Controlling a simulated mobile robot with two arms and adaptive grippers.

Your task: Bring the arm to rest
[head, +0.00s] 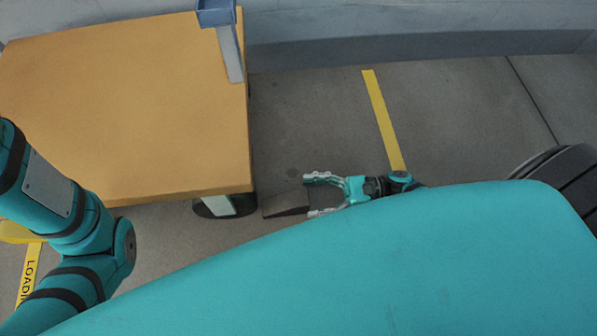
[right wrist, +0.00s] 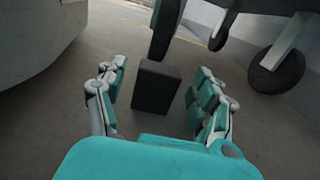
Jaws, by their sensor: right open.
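My right gripper (head: 313,195) is low beside my teal body in the head view, past the right edge of the table. Its two fingers are spread apart, pointing left, with nothing held between them. In the right wrist view both fingers also show apart, with a dark block (right wrist: 156,88) beyond and between them. The block appears to stand on the floor; it also shows in the head view (head: 287,204), just left of the fingertips. My left arm comes in at the left edge, but its gripper is not visible.
An orange-yellow tabletop (head: 125,105) fills the upper left. Caster wheels (right wrist: 277,70) show in the right wrist view. The grey floor (head: 310,115) right of the table is mostly clear, with a yellow line (head: 383,115).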

